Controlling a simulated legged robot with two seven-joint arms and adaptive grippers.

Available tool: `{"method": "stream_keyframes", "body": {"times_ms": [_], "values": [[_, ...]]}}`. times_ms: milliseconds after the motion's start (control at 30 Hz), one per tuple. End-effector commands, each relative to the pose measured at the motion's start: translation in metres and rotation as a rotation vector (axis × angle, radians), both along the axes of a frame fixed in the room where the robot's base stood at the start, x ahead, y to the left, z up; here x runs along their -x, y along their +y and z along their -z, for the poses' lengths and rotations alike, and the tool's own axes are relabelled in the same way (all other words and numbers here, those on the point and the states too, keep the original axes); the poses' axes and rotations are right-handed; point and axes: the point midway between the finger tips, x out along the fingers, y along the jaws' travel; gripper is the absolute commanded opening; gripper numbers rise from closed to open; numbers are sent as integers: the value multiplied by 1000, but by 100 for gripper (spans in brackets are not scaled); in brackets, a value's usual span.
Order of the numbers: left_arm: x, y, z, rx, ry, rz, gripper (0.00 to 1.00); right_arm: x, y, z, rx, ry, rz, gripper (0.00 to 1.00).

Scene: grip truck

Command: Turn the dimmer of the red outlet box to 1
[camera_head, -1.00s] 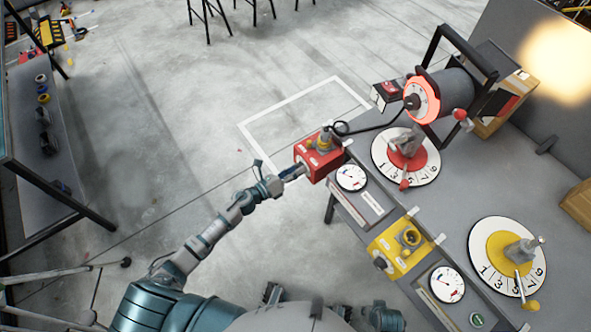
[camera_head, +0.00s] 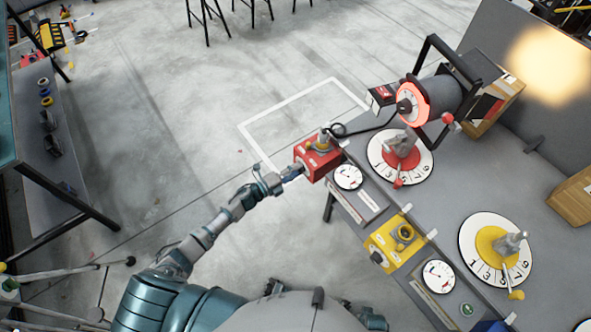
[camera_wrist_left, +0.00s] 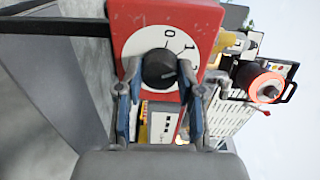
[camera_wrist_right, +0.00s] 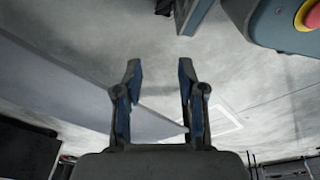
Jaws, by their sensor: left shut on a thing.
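The red outlet box (camera_head: 319,160) stands at the left end of the workbench, with a plug on top. Its front shows in the left wrist view (camera_wrist_left: 205,15), with a black dimmer knob (camera_wrist_left: 160,68) on a white dial (camera_wrist_left: 148,40). The dial's 0 is above the knob and its 1 is up and to the right. A pale mark shows on the knob's right side; its exact reading is unclear. My left gripper (camera_head: 290,175) reaches the box front and its fingers (camera_wrist_left: 159,78) are shut on the knob from both sides. My right gripper (camera_wrist_right: 159,72) is open and empty above the floor.
A yellow outlet box (camera_head: 385,250) sits further along the bench edge. Gauges (camera_head: 348,177), a red dial disc (camera_head: 401,157), a yellow dial disc (camera_head: 496,250) and a glowing red lamp (camera_head: 411,104) stand on the bench (camera_head: 455,190). The floor left of it is clear.

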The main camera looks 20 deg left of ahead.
Motion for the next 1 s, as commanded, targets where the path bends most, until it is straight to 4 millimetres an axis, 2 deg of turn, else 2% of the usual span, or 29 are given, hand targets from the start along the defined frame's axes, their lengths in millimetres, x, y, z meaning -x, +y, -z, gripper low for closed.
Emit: {"method": "stream_keyframes", "body": {"times_ms": [33, 400, 967, 1000], "values": [[2, 2, 5, 16, 29, -4, 3, 2, 0, 2, 1, 2, -1, 40], [2, 2, 7, 144, 129, -5, 3, 13, -2, 15, 1, 8, -3, 40], [2, 3, 8, 164, 147, -6, 3, 15, -3, 17, 3, 11, -3, 40], [2, 3, 8, 164, 147, -6, 45, 15, -3, 17, 3, 11, -3, 40]]}}
